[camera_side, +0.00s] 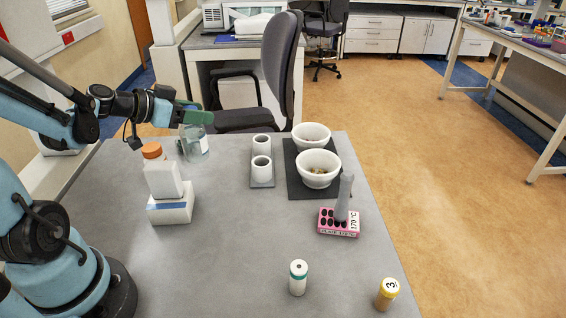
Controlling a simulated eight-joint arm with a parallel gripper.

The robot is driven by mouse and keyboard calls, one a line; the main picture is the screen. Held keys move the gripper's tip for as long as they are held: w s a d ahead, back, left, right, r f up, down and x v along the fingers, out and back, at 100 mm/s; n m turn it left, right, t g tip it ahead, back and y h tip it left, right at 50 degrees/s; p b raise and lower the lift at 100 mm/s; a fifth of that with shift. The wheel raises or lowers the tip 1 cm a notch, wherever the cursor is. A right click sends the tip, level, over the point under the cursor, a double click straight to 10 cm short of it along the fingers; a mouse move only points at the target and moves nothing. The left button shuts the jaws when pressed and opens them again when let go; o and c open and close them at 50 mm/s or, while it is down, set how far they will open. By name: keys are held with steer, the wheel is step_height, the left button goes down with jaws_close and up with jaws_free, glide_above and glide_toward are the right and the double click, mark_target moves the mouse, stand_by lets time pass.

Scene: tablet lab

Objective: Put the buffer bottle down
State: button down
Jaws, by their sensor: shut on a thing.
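The buffer bottle (195,146) is clear, with a pale label on its side, and hangs upright below my gripper (194,114) at the far left part of the grey table. My gripper is shut on it near its top, and the green fingers hide the neck and any cap. I cannot tell whether the bottle's base touches the table (235,235).
An orange-capped bottle (152,151) stands by a white boxy device (170,211), just left of the buffer bottle. The table's middle is clear.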

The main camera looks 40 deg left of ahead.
steer(key=a+f, duration=0.4)
steer(key=f, duration=0.2)
steer(key=shift+w+f, duration=0.15)
steer(key=shift+f, duration=0.05)
stand_by(0.4)
steer(key=shift+c, duration=2.4)
jaws_free()
steer(key=shift+f, duration=0.15)
steer(key=v, duration=0.7)
steer(key=shift+s+r, duration=0.25)
